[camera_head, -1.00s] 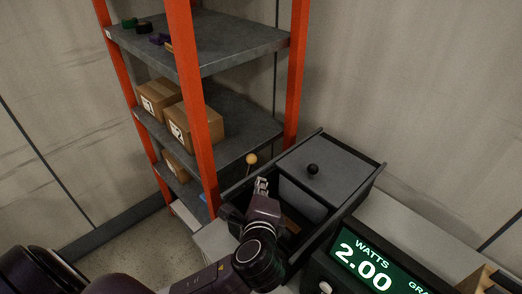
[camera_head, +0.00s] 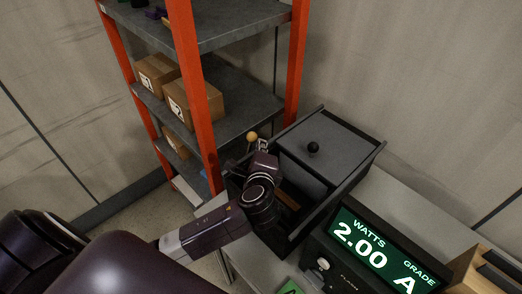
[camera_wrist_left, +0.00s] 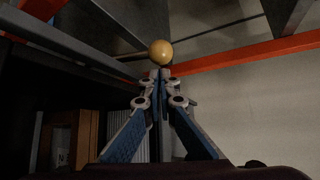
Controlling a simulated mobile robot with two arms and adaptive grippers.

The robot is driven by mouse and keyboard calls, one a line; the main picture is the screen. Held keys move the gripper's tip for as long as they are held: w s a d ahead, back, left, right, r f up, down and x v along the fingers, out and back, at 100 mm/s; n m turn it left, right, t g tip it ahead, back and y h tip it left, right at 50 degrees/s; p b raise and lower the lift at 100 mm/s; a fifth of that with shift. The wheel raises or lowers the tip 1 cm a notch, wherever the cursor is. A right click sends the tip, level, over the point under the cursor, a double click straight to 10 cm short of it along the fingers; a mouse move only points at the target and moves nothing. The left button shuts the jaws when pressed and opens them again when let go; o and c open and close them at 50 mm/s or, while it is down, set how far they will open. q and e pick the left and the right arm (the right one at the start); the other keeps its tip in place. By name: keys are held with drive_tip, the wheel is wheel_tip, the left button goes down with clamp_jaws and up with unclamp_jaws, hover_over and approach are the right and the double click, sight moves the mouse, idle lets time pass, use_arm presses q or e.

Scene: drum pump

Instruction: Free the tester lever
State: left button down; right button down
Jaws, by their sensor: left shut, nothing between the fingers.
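The lever's yellow ball knob (camera_head: 252,136) stands at the back left of the dark tester box (camera_head: 340,197). Its shaft is mostly hidden. My left gripper (camera_head: 262,146) is shut and empty, just right of and below the ball in the head view. In the left wrist view the ball (camera_wrist_left: 160,52) sits just beyond the closed fingertips (camera_wrist_left: 163,76). Whether they touch it, I cannot tell. My right gripper is not in view.
The tester's grey lid (camera_head: 325,150) carries a black knob (camera_head: 313,147). A display (camera_head: 376,249) in front reads 2.00 watts, grade A. An orange-posted shelf (camera_head: 205,130) with cardboard boxes (camera_head: 196,101) stands close behind the lever. A wooden crate (camera_head: 480,270) is at the right.

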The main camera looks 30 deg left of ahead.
use_arm(q)
drive_tip(key=shift+x, duration=0.9)
drive_tip(key=shift+w+a, duration=0.1)
drive_tip(key=shift+w, duration=0.15)
drive_tip(key=shift+f, duration=0.1)
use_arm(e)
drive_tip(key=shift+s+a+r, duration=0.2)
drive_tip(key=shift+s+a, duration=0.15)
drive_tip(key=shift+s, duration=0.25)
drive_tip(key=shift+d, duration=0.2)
